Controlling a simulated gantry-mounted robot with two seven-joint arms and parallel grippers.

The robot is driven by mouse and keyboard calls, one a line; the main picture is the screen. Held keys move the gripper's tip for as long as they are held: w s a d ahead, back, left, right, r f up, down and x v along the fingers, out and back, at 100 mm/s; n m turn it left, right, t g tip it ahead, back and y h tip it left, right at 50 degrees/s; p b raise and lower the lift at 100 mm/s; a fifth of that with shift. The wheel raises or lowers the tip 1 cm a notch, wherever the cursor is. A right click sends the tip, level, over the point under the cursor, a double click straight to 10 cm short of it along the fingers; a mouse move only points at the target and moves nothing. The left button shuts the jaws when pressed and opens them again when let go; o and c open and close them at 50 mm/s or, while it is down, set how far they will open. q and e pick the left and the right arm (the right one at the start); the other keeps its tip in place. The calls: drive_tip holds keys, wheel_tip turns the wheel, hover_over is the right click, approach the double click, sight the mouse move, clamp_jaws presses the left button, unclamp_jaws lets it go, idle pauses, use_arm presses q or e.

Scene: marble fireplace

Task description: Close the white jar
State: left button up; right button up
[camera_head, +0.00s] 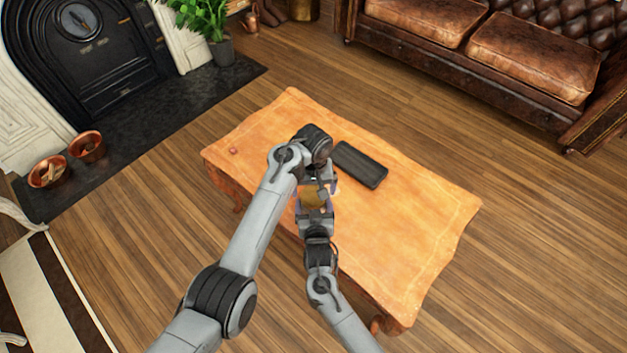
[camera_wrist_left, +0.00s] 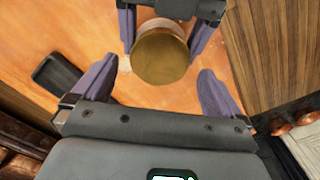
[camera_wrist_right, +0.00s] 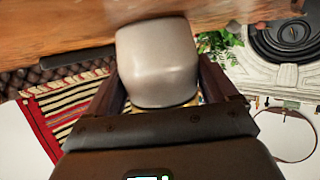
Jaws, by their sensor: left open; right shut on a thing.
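The white jar (camera_wrist_right: 158,62) stands between the fingers of my right gripper (camera_wrist_right: 160,85) in the right wrist view, which shows it upside down with the wooden table at the top. In the left wrist view its top is a round gold-brown disc (camera_wrist_left: 160,55), apparently the lid; I cannot tell how firmly it sits. My right gripper is shut on the jar; it also shows in the head view (camera_head: 315,212). My left gripper (camera_wrist_left: 158,70) is open above the disc, its purple fingers apart on both sides. The arms hide most of the jar in the head view.
The orange wooden table (camera_head: 400,235) has a flat black tray (camera_head: 360,165) just right of the grippers. A small red thing (camera_head: 233,151) lies near its left end. The right part of the table is clear. A brown leather sofa (camera_head: 500,55) stands behind.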

sight(314, 196)
use_arm(q)
drive_tip(key=shift+f, duration=1.55)
drive_tip(key=c, duration=1)
drive_tip(key=o, duration=1)
drive_tip(key=shift+r, duration=0.1)
drive_tip(key=shift+r, duration=2.15)
drive_tip(key=shift+r, duration=0.1)
